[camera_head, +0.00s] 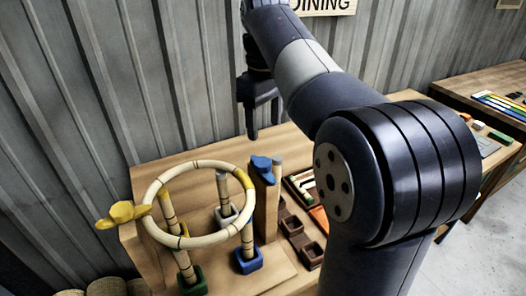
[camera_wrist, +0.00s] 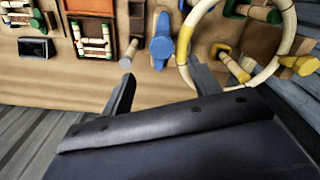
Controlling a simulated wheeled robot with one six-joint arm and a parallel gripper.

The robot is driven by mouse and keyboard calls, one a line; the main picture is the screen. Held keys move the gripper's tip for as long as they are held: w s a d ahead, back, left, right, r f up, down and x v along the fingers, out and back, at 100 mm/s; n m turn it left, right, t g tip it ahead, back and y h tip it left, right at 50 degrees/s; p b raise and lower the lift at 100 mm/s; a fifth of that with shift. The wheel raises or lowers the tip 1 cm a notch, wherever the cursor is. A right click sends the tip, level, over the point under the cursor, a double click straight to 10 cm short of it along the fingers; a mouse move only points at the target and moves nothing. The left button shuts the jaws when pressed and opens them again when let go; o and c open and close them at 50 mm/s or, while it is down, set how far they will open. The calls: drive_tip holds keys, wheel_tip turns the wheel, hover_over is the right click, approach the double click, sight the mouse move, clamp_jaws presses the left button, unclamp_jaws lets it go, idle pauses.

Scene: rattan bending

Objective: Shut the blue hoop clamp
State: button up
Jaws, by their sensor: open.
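The blue hoop clamp (camera_head: 261,166) sits on top of a wooden post, close to the right side of the pale rattan hoop (camera_head: 149,193). In the wrist view the blue clamp (camera_wrist: 160,42) lies beside the hoop's rim (camera_wrist: 190,20); I cannot tell whether it touches the rim. A yellow clamp (camera_head: 122,213) is at the hoop's left side. My gripper (camera_head: 252,131) points down, behind and above the blue clamp. In the wrist view its fingers (camera_wrist: 160,72) are apart with nothing between them, and the blue clamp shows beyond the gap.
Bamboo uprights stand under the hoop in a green socket (camera_head: 192,282), a blue socket (camera_head: 247,262) and a pale socket. Small brown trays (camera_head: 292,226) lie to the right. The corrugated wall (camera_head: 100,90) is close behind.

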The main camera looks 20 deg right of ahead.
sight(265, 162)
wheel_tip(265, 162, down, 10)
drive_tip(key=shift+b, duration=0.3)
drive_tip(key=shift+c, duration=0.5)
drive_tip(key=c, duration=0.9)
